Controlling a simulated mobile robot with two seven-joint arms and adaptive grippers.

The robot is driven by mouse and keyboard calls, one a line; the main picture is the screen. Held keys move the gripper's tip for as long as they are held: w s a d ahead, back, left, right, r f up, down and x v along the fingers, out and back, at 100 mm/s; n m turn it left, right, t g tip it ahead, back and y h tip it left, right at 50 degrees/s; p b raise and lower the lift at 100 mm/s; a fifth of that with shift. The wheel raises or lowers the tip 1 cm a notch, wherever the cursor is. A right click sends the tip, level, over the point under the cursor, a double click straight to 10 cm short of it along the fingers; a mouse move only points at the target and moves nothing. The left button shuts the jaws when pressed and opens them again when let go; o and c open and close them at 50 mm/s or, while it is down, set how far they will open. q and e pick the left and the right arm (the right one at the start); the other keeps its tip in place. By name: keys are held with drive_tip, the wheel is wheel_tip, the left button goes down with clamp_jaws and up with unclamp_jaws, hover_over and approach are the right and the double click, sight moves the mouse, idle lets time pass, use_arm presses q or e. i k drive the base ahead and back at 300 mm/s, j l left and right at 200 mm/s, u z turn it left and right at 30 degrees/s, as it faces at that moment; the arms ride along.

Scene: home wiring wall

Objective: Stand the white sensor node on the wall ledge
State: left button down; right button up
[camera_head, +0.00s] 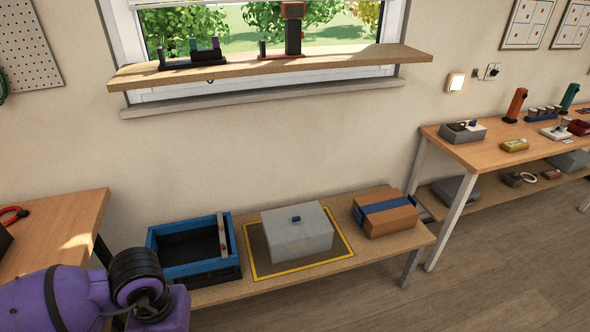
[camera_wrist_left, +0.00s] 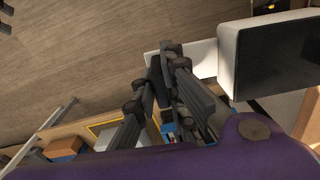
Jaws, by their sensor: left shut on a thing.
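The wall ledge (camera_head: 355,64) is a wooden shelf across the window in the head view. My left gripper (camera_wrist_left: 168,62) shows in the left wrist view, its fingers closed on the narrow white part of a white block-like thing with a large dark face, which looks like the white sensor node (camera_wrist_left: 229,62). The node sticks out to the right of the fingers, and part of it is cut off by the frame edge. In the head view only my purple left arm shows at the lower left; the gripper and node are out of frame there. My right gripper is not in view.
A dark rack (camera_head: 193,62) stands on the ledge's left half and an orange-and-black device (camera_head: 292,30) near its middle. The ledge's right part is bare. Below are a blue crate (camera_head: 160,247), a grey box (camera_head: 297,235) and a cardboard box (camera_head: 385,213) on a low bench.

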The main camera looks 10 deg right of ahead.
sight(379, 50)
drive_tip(key=i+l+z, duration=0.75)
drive_tip(key=i+l, duration=0.3)
drive_tip(key=i+l+z, duration=0.1)
drive_tip(key=i+l, duration=0.3)
drive_tip(key=i, duration=0.2)
